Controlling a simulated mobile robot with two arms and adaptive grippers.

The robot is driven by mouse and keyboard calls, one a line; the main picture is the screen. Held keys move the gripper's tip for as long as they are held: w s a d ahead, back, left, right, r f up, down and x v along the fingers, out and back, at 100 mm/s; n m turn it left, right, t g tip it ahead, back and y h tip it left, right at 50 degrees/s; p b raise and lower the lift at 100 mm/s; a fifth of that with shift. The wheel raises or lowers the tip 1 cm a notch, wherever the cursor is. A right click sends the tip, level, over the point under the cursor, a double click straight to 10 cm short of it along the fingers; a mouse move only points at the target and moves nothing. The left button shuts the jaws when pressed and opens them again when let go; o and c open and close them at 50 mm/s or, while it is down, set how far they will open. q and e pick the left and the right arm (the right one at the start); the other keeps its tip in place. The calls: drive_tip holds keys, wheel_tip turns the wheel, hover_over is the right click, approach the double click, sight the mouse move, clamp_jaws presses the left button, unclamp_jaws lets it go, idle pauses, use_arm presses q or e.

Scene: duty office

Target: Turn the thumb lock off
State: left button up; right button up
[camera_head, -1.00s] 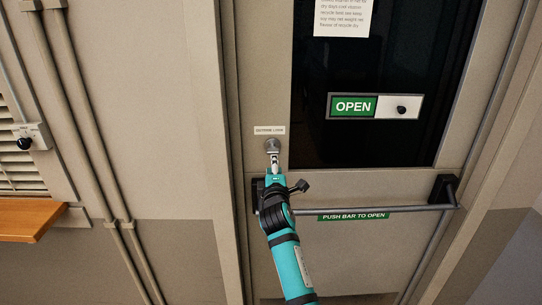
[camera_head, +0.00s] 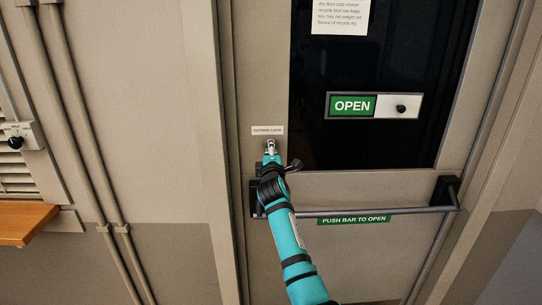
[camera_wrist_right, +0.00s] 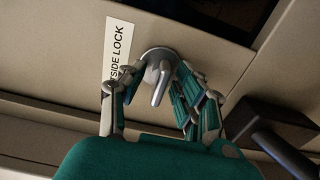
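The thumb lock (camera_wrist_right: 160,85) is a silver turn piece on a round plate, fixed to the beige door below a white label (camera_head: 267,130). In the right wrist view that label (camera_wrist_right: 117,50) ends in "SIDE LOCK". My right gripper (camera_head: 270,146) is at the lock and covers most of it in the head view. In the right wrist view my right gripper (camera_wrist_right: 158,76) has one finger on each side of the turn piece, with gaps visible, so it looks open around it. Whether a finger touches it I cannot tell. My left gripper is not in view.
A push bar (camera_head: 405,209) with black end mounts crosses the door just below the lock; its black left mount is close to my arm. A green and white OPEN sign (camera_head: 374,105) is on the dark window. A wooden ledge (camera_head: 24,222) and pipes are at left.

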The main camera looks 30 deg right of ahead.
drive_tip(key=shift+c, duration=0.3)
clamp_jaws()
drive_tip(key=n+p, duration=0.2)
drive_tip(key=n, duration=0.1)
drive_tip(key=shift+r+p, duration=0.15)
drive_tip(key=shift+p, duration=0.15)
drive_tip(key=n+p, duration=0.1)
drive_tip(key=n, duration=0.1)
drive_tip(key=shift+n+p, duration=0.35)
drive_tip(key=shift+n, duration=0.05)
drive_tip(key=shift+f+n, duration=0.25)
drive_tip(key=shift+n, duration=0.05)
